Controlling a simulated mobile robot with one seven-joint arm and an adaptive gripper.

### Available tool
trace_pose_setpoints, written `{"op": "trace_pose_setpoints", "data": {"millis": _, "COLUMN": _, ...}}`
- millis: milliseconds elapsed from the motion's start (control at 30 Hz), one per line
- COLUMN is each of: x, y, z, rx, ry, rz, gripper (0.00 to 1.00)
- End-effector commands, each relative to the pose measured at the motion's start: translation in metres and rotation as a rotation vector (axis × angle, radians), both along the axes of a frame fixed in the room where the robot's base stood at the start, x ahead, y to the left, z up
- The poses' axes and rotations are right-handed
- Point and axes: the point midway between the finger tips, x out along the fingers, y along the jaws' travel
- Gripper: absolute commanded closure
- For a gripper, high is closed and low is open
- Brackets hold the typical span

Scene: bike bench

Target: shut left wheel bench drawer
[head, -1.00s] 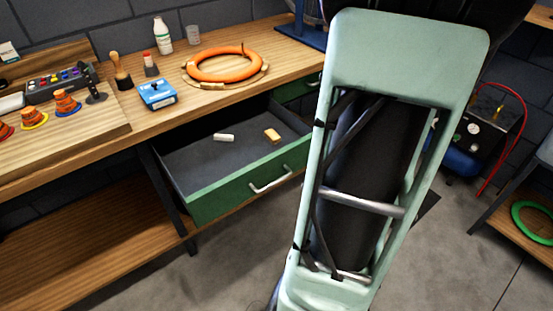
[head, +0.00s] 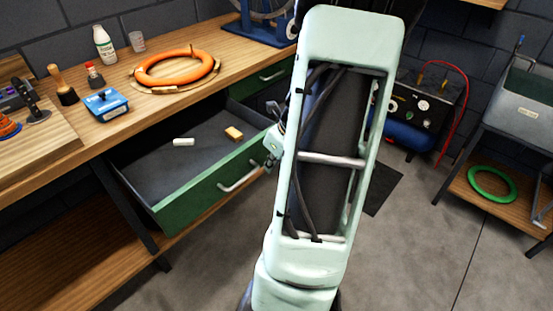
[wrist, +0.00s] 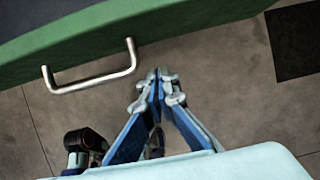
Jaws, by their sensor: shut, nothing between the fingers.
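The green bench drawer (head: 205,193) is pulled well out from under the wooden bench in the head view. A white block (head: 183,142) and an orange block (head: 233,134) lie inside it. Its silver handle (head: 240,177) is on the front face, and the handle also shows in the wrist view (wrist: 95,80). My gripper (wrist: 158,78) is shut and empty, just right of the handle and in front of the drawer face, apart from the handle. In the head view my gripper (head: 274,143) is mostly hidden behind my arm, by the drawer's right front corner.
On the bench (head: 160,112) stand an orange ring (head: 175,68), a blue box (head: 106,104) and a white bottle (head: 104,45). Another green drawer front (head: 272,75) sits closed farther along. A compressor (head: 425,108) stands at the right back. The floor before the drawer is clear.

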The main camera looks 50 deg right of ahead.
Motion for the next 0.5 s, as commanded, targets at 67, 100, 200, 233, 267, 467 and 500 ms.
{"op": "trace_pose_setpoints", "data": {"millis": 67, "x": 0.016, "y": 0.000, "z": 0.004, "rx": -0.005, "ry": -0.004, "rz": 0.008, "gripper": 1.00}}
{"op": "trace_pose_setpoints", "data": {"millis": 100, "x": 0.021, "y": 0.001, "z": 0.004, "rx": -0.004, "ry": -0.004, "rz": 0.005, "gripper": 1.00}}
{"op": "trace_pose_setpoints", "data": {"millis": 200, "x": 0.030, "y": 0.000, "z": 0.004, "rx": -0.005, "ry": -0.003, "rz": 0.004, "gripper": 1.00}}
{"op": "trace_pose_setpoints", "data": {"millis": 233, "x": 0.032, "y": 0.001, "z": 0.004, "rx": -0.005, "ry": -0.003, "rz": 0.004, "gripper": 1.00}}
{"op": "trace_pose_setpoints", "data": {"millis": 267, "x": 0.033, "y": 0.001, "z": 0.004, "rx": -0.005, "ry": -0.003, "rz": 0.004, "gripper": 1.00}}
{"op": "trace_pose_setpoints", "data": {"millis": 467, "x": 0.037, "y": 0.000, "z": 0.005, "rx": -0.005, "ry": -0.003, "rz": 0.001, "gripper": 1.00}}
{"op": "trace_pose_setpoints", "data": {"millis": 500, "x": 0.037, "y": 0.000, "z": 0.004, "rx": -0.005, "ry": -0.002, "rz": 0.001, "gripper": 1.00}}
